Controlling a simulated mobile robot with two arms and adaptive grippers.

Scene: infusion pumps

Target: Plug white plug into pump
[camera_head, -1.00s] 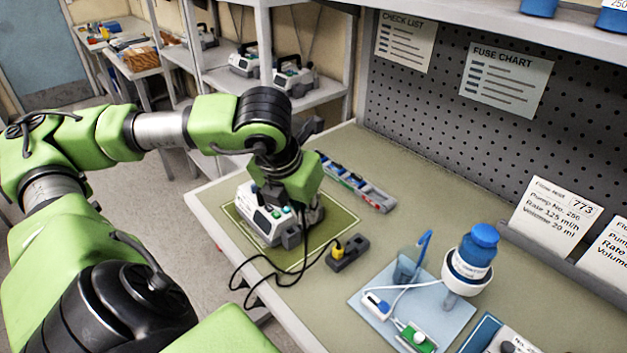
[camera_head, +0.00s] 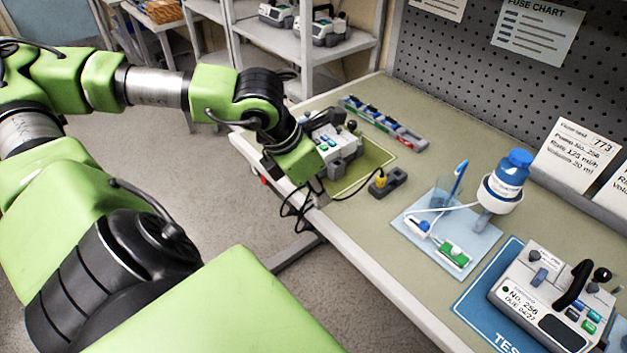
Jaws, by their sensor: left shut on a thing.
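The pump (camera_head: 333,138), white and grey, stands on the green mat (camera_head: 378,160) at the table's far left end. My left gripper (camera_head: 318,190) is beside the pump, low at the table's front edge. Its jaws are mostly hidden behind my green wrist link. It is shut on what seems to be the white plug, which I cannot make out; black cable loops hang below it. The cable runs across the table to a dark socket block (camera_head: 394,180) with a yellow plug (camera_head: 380,178). My right gripper is out of view.
A fuse tray (camera_head: 385,122) lies behind the mat. Another pump (camera_head: 552,300) stands on a blue mat (camera_head: 476,303) at the right. Clear tabletop lies between the socket block and the front edge.

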